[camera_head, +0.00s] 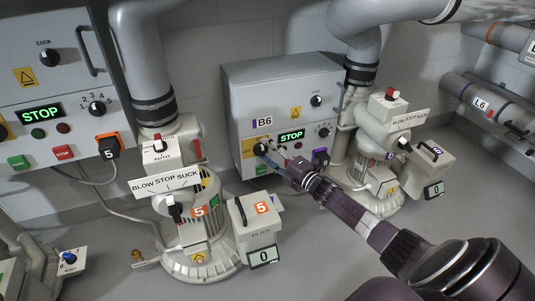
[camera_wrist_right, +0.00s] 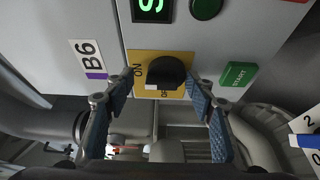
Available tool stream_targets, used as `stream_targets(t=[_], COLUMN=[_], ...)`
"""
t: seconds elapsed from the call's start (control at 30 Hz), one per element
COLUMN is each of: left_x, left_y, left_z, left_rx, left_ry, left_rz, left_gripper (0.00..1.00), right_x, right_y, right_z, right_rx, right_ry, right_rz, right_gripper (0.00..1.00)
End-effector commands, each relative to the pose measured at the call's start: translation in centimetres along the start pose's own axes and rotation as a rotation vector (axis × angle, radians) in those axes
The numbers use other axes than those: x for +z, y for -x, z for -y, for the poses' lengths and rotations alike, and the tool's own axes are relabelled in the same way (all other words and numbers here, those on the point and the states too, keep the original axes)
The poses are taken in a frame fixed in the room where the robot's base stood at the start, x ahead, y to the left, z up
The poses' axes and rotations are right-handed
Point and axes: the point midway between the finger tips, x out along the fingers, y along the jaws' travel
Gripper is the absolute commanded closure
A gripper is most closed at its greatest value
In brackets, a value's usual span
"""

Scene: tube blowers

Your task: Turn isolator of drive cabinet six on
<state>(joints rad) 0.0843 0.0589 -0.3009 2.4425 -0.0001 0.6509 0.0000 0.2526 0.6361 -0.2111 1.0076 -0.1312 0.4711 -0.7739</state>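The drive cabinet labelled B6 (camera_head: 285,85) stands against the wall in the middle of the head view. Its isolator is a black rotary knob on a yellow plate at the lower left of its front; in the right wrist view the knob (camera_wrist_right: 166,71) has a white mark at its lower edge. The yellow plate (camera_wrist_right: 185,58) reads ON at the left, with partly hidden lettering below the knob. My right gripper (camera_wrist_right: 162,88) is open, its two blue-padded fingers on either side of the knob; contact cannot be told. My left gripper is not in view.
The cabinet's display (camera_head: 291,137) reads STOP in green. A green START button (camera_wrist_right: 238,74) sits close to my right finger. Another cabinet (camera_head: 45,90) stands at the left, marked 5.

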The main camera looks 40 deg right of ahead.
Motion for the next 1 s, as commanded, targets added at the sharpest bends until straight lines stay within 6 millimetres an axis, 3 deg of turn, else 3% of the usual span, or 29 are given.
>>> stream_targets(t=[0.37, 1.0], left_x=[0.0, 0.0], left_y=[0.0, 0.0], left_z=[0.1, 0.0], left_rx=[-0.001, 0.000], left_ry=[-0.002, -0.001], left_rz=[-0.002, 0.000], left_gripper=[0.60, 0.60], right_x=[0.0, -0.1], right_y=[0.7, 10.6], right_z=[0.2, 0.2], right_rx=[-0.002, -0.004], right_ry=[0.000, 0.000], right_rz=[-0.001, -0.001], right_gripper=[0.52, 0.52])
